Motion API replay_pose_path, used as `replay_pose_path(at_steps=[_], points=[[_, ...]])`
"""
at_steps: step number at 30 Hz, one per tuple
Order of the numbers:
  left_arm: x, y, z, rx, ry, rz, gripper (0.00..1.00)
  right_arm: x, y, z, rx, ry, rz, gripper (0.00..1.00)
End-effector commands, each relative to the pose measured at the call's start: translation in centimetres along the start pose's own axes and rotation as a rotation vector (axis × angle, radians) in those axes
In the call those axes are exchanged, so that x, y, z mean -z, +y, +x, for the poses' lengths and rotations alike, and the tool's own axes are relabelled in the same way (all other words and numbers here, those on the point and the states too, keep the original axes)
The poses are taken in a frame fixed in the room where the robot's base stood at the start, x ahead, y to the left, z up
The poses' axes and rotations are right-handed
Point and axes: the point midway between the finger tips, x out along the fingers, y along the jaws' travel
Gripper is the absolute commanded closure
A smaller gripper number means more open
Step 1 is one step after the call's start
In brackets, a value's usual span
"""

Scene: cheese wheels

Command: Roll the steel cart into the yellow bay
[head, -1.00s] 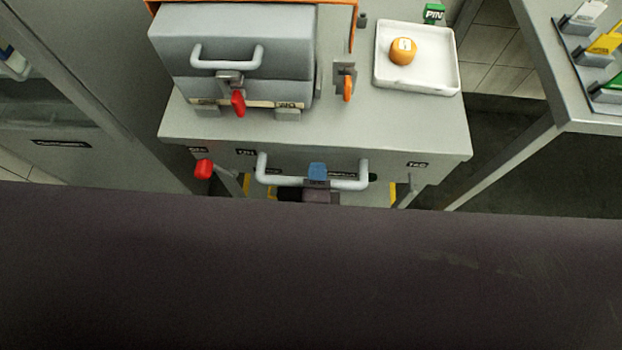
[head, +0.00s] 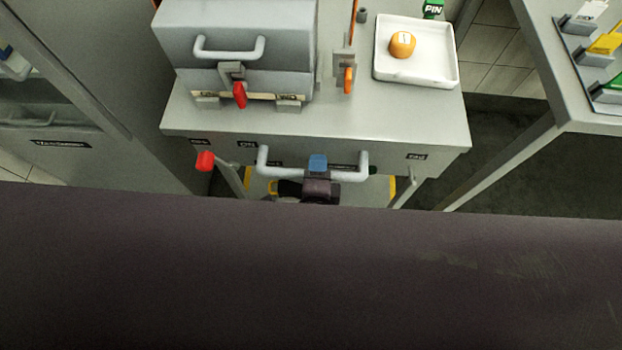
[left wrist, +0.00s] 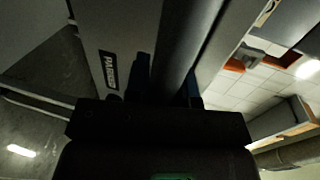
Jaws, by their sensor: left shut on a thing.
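The steel cart (head: 410,120) stands in front of me in the head view, with a pale bar handle (head: 285,173) on its near side. My left gripper (head: 318,167) is shut on the middle of this handle; a blue fingertip shows above the bar. In the left wrist view the bar (left wrist: 184,45) runs between the fingers of my left gripper (left wrist: 168,88). Yellow floor marking (head: 392,186) of the bay shows in small pieces below the cart; the rest is hidden. My right gripper is not in view.
The cart bears a grey lidded box (head: 240,45) with a red latch and a white tray (head: 416,75) holding an orange wheel (head: 402,44). A grey cabinet (head: 110,60) stands close at left. A grey table (head: 570,100) stands at right, with dark floor between.

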Motion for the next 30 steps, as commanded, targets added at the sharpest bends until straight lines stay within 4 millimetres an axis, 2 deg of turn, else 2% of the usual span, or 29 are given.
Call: replay_pose_path(at_steps=[30], points=[[0.0,-0.7,3.4,0.001,-0.001,0.001,1.00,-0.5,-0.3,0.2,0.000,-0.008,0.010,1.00]])
